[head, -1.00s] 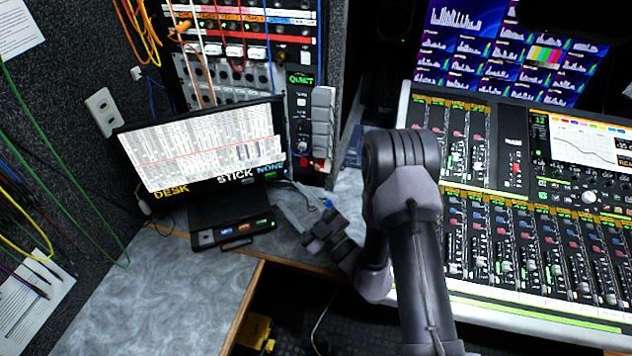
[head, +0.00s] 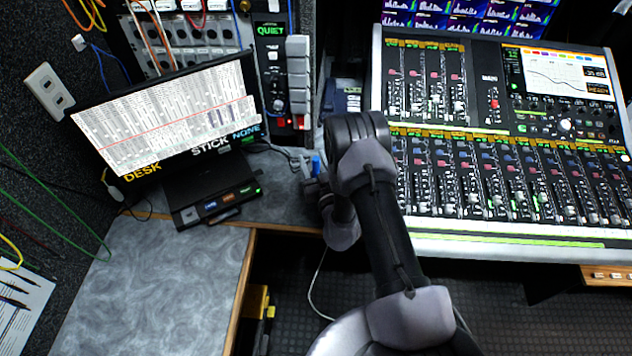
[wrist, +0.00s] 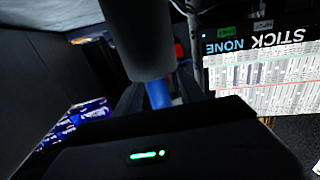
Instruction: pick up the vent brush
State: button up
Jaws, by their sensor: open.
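A blue upright piece (head: 317,166), which looks like part of the vent brush, shows at the back of the counter, right of the monitor stand. In the wrist view a blue shaft (wrist: 158,94) joins a thick dark grey cylinder (wrist: 137,40), apparently the same brush close up. My gripper (head: 311,180) is at the blue piece, mostly hidden behind my own arm in the head view. In the wrist view its dark open fingers show dimly on both sides of the blue shaft. I cannot tell whether they touch it. The brush's far end is hidden.
A tilted monitor (head: 165,122) on a black stand with a button box (head: 215,205) is close to the left. The rack (head: 272,70) rises behind. The mixing console (head: 500,150) lies right. The left counter (head: 150,290) has free room.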

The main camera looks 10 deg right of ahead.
jog(key=shift+r, duration=0.1)
grip_shut()
